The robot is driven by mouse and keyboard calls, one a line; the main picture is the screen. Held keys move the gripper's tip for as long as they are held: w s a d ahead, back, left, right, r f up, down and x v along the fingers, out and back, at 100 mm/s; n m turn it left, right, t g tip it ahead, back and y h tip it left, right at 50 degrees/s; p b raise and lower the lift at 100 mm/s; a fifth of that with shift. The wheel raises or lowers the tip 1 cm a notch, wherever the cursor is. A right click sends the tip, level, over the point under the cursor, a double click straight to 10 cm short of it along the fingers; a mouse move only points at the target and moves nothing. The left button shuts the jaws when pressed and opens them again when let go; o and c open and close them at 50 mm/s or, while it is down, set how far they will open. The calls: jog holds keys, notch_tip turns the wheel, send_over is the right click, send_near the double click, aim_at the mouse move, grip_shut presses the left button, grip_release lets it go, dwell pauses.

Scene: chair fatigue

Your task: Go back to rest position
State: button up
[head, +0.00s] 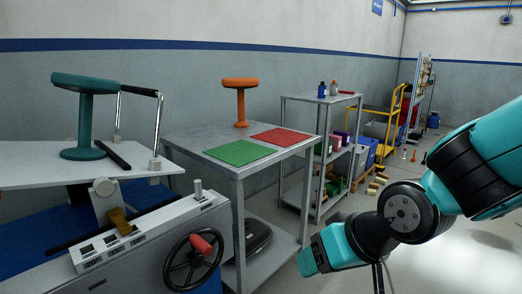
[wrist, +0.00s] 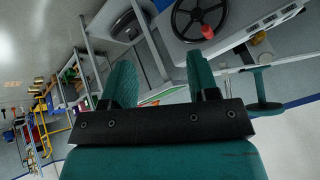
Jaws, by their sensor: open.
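My gripper shows in the wrist view (wrist: 160,85) with its two teal fingers spread wide apart and nothing between them. In the head view my teal and black arm is at the lower right, bent, its end in front of the grey table; the fingertips are not clear there. An orange stool (head: 241,100) stands upright at the back of the grey table (head: 180,140). A teal stool (head: 83,115) stands upright on the white plate (head: 30,177) of the machine at the left. My gripper is apart from both stools.
A green mat (head: 239,152) and a red mat (head: 284,137) lie on the grey table. The machine has a black handwheel (head: 193,262). A shelf rack (head: 310,98) and a yellow trolley (head: 397,108) stand behind. The floor at the right looks open.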

jog(key=s+d+r+n+g+p, duration=0.1)
jog(key=s+d+r+g, duration=0.1)
jog(key=s, duration=0.2)
jog(key=s+d+r+n+g+h, duration=0.1)
jog(key=s+r, duration=0.2)
jog(key=s, duration=0.2)
jog(key=s+d+r+n+g+p, duration=0.1)
jog(key=s+d+r+g, duration=0.1)
jog(key=s, duration=0.2)
notch_tip(320, 180, up, 19)
jog(key=p, duration=1.8)
jog(key=shift+p, duration=0.3)
